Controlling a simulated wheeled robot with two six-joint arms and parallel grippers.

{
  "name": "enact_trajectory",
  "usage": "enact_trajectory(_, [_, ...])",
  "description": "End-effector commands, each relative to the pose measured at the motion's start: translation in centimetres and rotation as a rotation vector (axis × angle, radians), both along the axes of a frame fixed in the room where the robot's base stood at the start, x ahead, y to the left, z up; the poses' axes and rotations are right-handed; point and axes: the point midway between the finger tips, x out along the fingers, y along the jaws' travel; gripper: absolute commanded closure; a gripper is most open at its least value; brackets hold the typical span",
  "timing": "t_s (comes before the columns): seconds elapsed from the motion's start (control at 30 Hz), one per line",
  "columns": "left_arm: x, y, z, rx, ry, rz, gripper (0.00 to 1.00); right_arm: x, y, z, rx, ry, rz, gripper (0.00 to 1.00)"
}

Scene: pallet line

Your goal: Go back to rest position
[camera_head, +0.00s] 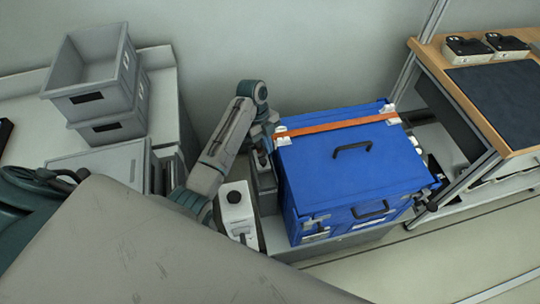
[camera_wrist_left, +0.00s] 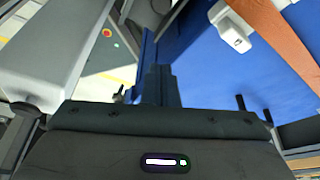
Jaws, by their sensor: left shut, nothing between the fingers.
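My left arm reaches in from the left in the head view. My left gripper (camera_head: 264,156) hangs beside the left side of a blue box (camera_head: 345,172), and its fingertips are hard to make out there. In the left wrist view my left gripper (camera_wrist_left: 160,84) shows its dark fingers closed together, with nothing held. The blue box (camera_wrist_left: 210,65) is close behind the fingers; I cannot tell whether they touch it. My right gripper is not in view.
An orange strap (camera_head: 338,128) runs across the box lid near its back edge. Grey crates (camera_head: 95,75) are stacked at the left. A wooden-topped bench (camera_head: 432,62) with a dark mat (camera_head: 505,95) stands at the right. Floor (camera_head: 410,270) is clear at the lower right.

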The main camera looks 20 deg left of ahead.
Motion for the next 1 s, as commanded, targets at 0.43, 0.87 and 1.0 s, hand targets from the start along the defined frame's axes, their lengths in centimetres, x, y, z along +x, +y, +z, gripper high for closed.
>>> enact_trajectory(0.43, [0.0, 0.2, 0.5, 0.0, 0.0, 0.0, 1.0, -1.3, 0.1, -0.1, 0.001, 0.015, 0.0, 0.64])
enact_trajectory(0.87, [0.1, 0.2, 4.2, 0.0, 0.0, -0.001, 1.0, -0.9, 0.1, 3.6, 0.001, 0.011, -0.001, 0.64])
enact_trajectory(1.0, [0.1, 0.2, 6.4, 0.0, 0.0, 0.0, 1.0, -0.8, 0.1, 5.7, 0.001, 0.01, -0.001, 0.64])
